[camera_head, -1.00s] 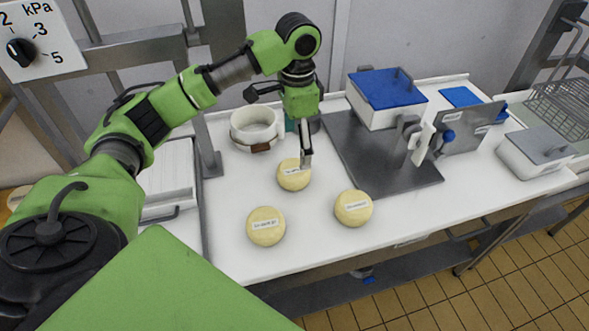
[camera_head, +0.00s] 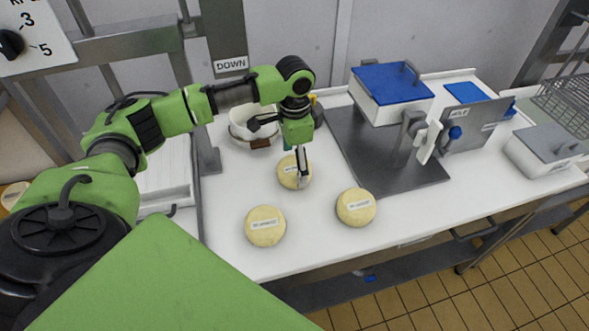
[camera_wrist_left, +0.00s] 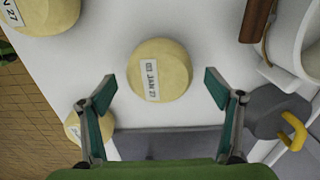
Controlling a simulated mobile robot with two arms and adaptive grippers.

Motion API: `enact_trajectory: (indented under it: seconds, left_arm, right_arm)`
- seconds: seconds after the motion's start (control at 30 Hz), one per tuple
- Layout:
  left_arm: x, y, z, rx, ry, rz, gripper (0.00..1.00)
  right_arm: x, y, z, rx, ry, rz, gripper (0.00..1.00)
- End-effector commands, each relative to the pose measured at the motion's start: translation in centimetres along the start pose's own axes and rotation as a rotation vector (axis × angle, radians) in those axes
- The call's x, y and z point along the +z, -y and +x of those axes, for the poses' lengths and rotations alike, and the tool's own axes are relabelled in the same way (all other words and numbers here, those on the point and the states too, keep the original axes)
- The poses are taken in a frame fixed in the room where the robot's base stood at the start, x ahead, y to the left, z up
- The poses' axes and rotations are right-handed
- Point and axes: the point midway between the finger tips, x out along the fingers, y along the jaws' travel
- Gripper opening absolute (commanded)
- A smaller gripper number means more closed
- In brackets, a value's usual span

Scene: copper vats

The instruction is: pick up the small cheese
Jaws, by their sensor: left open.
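Three round pale-yellow cheeses with white labels lie on the white table. The back one (camera_head: 288,177) looks slightly smaller in the head view; the others are at front left (camera_head: 265,232) and right (camera_head: 356,212). My left gripper (camera_head: 302,178) is at the back cheese and partly covers it. In the left wrist view this cheese (camera_wrist_left: 168,62) sits between and just ahead of the spread fingers of my left gripper (camera_wrist_left: 160,84), with a gap on both sides. Its label reads JAN 27. My right gripper is out of view.
A white round container (camera_head: 240,120) stands behind the back cheese. A grey board with a blue-lidded box (camera_head: 392,95) and an upright metal plate (camera_head: 470,128) is to the right. A grey-lidded box (camera_head: 548,145) stands farther right. The front table strip is clear.

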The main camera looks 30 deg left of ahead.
Motion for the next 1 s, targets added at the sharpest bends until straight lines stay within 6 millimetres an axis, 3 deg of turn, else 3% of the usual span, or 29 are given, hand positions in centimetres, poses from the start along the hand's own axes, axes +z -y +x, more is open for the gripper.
enact_trajectory:
  seconds: [0.2,0.47,0.7,1.0]
  left_arm:
    - [0.1,-0.1,2.9,0.002,0.001,0.001,0.83]
    - [0.1,-0.1,3.3,0.0,0.0,0.002,0.83]
    - [0.0,-0.1,3.3,0.0,0.0,0.001,0.3]
    - [0.0,0.0,3.1,-0.001,-0.002,0.001,0.3]
  right_arm:
    - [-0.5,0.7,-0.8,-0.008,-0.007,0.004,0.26]
    - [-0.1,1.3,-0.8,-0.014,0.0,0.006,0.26]
    - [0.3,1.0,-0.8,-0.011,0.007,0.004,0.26]
    - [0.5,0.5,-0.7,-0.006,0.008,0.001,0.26]
